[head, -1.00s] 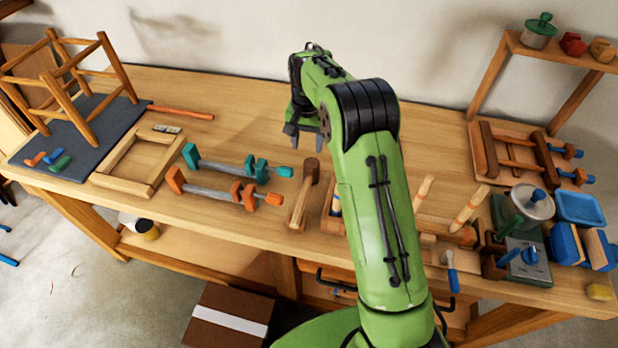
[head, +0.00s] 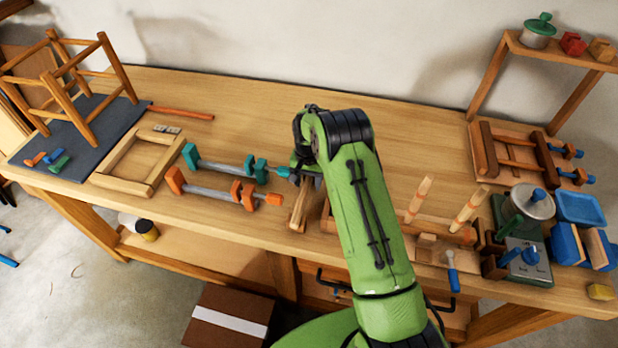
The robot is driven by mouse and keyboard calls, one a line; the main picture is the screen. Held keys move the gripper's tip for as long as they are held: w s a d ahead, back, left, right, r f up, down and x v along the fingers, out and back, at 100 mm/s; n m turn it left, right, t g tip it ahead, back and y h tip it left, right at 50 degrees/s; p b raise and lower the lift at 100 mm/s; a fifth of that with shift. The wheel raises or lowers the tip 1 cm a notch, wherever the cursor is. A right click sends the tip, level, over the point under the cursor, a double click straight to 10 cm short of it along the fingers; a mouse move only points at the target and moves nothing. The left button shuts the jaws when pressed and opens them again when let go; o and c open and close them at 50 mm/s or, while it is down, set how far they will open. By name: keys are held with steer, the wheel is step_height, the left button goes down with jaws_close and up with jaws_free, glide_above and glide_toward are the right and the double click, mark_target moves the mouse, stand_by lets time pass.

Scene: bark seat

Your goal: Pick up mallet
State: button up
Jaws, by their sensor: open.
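The mallet is wooden, with its handle (head: 299,212) lying toward the front edge of the workbench. Its head is hidden behind my gripper (head: 306,182). My gripper points down over the head end of the mallet. The jaws are open, and only part of them shows beside the wrist. I cannot tell from this view whether the fingers touch the mallet.
A teal clamp (head: 228,169) and an orange clamp (head: 222,191) lie close on the left. A wooden frame (head: 140,160) and an upturned stool (head: 75,85) stand farther left. Dowelled wooden parts (head: 440,226) lie on the right. The back middle of the bench (head: 235,105) is clear.

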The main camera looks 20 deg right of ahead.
jaws_close()
steer(key=shift+r, duration=0.1)
steer(key=shift+r, duration=0.1)
